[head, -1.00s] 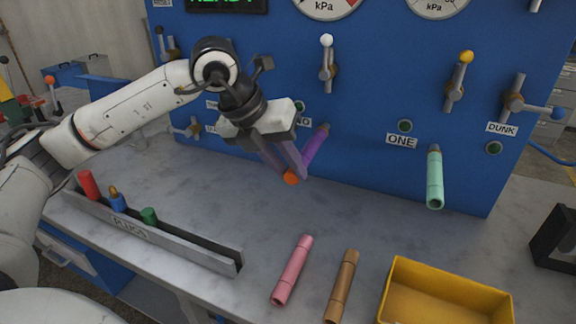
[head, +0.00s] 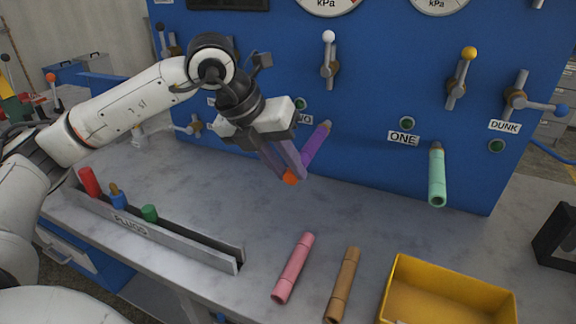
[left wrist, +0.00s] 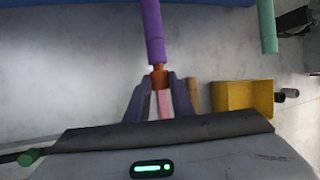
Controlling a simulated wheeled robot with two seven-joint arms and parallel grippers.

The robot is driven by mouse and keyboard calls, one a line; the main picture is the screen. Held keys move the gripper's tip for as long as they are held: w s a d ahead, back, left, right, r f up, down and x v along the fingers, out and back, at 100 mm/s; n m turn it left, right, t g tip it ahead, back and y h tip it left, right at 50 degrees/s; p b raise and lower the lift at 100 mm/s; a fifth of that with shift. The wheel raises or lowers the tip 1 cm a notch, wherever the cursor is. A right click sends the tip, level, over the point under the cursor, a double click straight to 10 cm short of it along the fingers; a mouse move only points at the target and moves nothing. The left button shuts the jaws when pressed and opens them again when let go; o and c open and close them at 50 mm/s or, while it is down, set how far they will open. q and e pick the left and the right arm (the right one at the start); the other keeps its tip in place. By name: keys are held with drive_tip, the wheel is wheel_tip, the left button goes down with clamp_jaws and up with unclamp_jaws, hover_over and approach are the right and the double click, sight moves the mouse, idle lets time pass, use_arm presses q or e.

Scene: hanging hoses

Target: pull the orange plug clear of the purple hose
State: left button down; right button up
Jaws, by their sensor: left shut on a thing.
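The purple hose (head: 317,144) hangs from the blue panel and slants down to the left. It also shows at top centre in the left wrist view (left wrist: 153,35). The orange plug (head: 290,179) is at the hose's lower end. In the left wrist view the wide part of the plug (left wrist: 159,80) sits between my fingertips, and a narrower orange part shows between it and the hose mouth. I cannot tell whether any of the plug is still inside the hose. My left gripper (head: 286,174) is shut on the plug. My right gripper is not in view.
A grey rack (head: 170,240) holds red, blue and green plugs. A pink hose piece (head: 293,268) and a brown one (head: 342,284) lie on the bench beside a yellow bin (head: 450,287). A mint hose (head: 437,178) hangs to the right. The bench below my gripper is clear.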

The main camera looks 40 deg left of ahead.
use_arm(q)
drive_tip(key=shift+s, duration=0.25)
drive_tip(key=shift+s+d+b, duration=0.3)
drive_tip(key=shift+s+b, duration=0.2)
drive_tip(key=shift+s, duration=0.55)
drive_tip(key=shift+s+d+b, duration=0.25)
drive_tip(key=shift+s+b, duration=0.25)
drive_tip(key=shift+s, duration=0.5)
drive_tip(key=shift+s+d+r+p, duration=0.2)
drive_tip(key=shift+s+r+p, duration=0.15)
drive_tip(key=shift+s+r, duration=0.4)
drive_tip(key=shift+s+d+r+p, duration=0.15)
drive_tip(key=shift+s+r+p, duration=0.15)
drive_tip(key=shift+s+r, duration=0.45)
